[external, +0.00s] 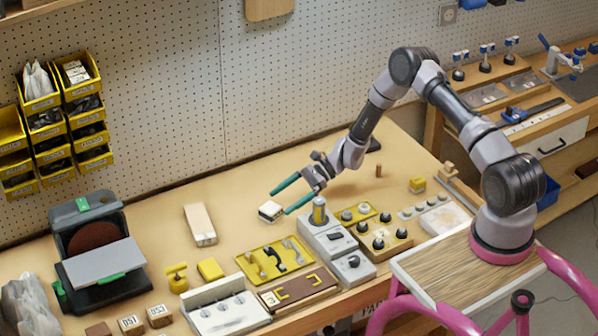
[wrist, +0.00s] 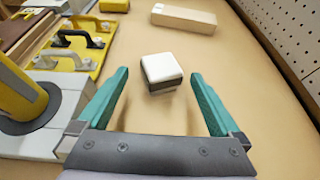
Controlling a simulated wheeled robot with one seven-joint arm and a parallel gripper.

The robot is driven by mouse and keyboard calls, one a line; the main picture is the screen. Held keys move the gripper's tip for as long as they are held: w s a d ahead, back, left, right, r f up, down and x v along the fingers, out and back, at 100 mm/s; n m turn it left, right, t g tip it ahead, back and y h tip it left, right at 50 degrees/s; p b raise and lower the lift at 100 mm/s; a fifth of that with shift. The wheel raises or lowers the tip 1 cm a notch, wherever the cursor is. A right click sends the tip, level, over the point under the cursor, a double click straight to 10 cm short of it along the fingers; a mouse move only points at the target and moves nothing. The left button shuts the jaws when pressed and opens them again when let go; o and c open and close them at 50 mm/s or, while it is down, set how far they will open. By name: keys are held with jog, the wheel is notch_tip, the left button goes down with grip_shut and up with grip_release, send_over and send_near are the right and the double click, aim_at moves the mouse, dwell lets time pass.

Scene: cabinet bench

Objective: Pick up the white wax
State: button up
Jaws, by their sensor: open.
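The white wax (external: 270,211) looks like a small white block with a dark band around its lower part. It lies on the tan bench top, left of my gripper (external: 279,201) in the external view. In the wrist view the white wax (wrist: 161,69) sits just beyond the fingertips, roughly centred between them. My gripper's two teal fingers (wrist: 160,78) are spread wide with nothing between them. No finger appears to touch the block.
A pale wooden block (wrist: 184,18) lies farther out. A grey device with a yellow cylinder (external: 319,210) stands close to my gripper. A yellow tray with handles (external: 262,262) lies in front. The pegboard wall (external: 190,100) rises behind. Bench top around the wax is clear.

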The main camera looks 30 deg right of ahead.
aim_at(273, 207)
jog(key=x, duration=0.3)
jog(key=shift+a, duration=0.3)
jog(key=c, duration=1.2)
jog(key=shift+c, duration=0.2)
jog(key=shift+r, duration=0.15)
